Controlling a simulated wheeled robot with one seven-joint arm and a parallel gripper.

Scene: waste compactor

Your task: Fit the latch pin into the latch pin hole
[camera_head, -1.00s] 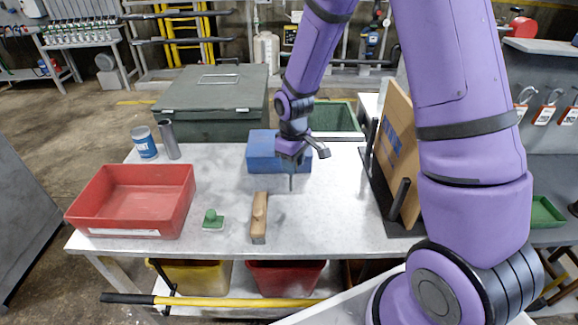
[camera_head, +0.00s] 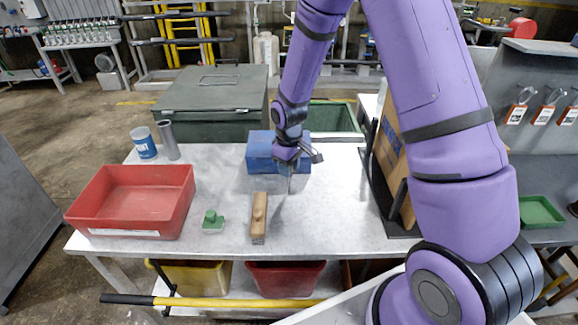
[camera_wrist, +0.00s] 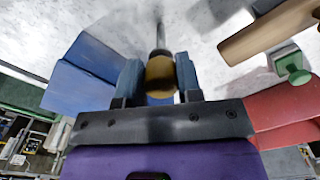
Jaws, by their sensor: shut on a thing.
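My gripper (camera_head: 287,162) is above the metal table, in front of the blue block. In the wrist view my gripper (camera_wrist: 159,80) is shut on the latch pin (camera_wrist: 160,76). The pin has a brass-coloured rounded head between the two blue-grey fingers, a dark collar and a thin steel shank pointing away from the gripper. In the head view the latch pin (camera_head: 290,185) shows as a thin grey rod hanging down below the fingers. I cannot tell whether its tip touches the table. I cannot make out the latch pin hole in either view.
A blue block (camera_head: 260,153) is just behind the gripper. A wooden-handled brush (camera_head: 258,220) and a green knobbed piece (camera_head: 212,221) lie in front. A red tray (camera_head: 130,228) is at left. A rack with cardboard (camera_head: 391,150) stands at right. The table between is clear.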

